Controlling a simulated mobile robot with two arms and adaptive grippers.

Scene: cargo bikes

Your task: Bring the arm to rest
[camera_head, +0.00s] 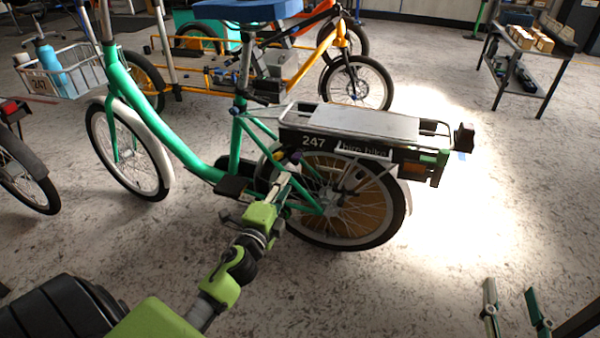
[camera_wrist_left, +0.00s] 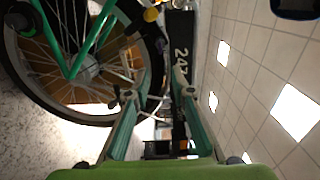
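My left arm reaches in from the lower left. Its gripper (camera_head: 284,180) is beside the rear wheel of the green bike (camera_head: 185,150), just below the rear rack (camera_head: 370,122). In the left wrist view the two fingers of this gripper (camera_wrist_left: 155,88) stand apart with nothing held between them. The rear wheel (camera_wrist_left: 75,70) and the black panel marked 247 (camera_wrist_left: 181,50) lie beyond them. I cannot tell whether the fingers touch the bike. My right gripper (camera_head: 514,308) is at the lower right edge, its fingers apart and empty above the floor.
A front basket (camera_head: 62,75) holds a blue bottle (camera_head: 48,58). An orange cargo bike (camera_head: 290,70) stands behind the green one. A dark shelf table (camera_head: 520,75) with boxes is at the upper right. Part of another bike shows at the left. The floor at right is clear.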

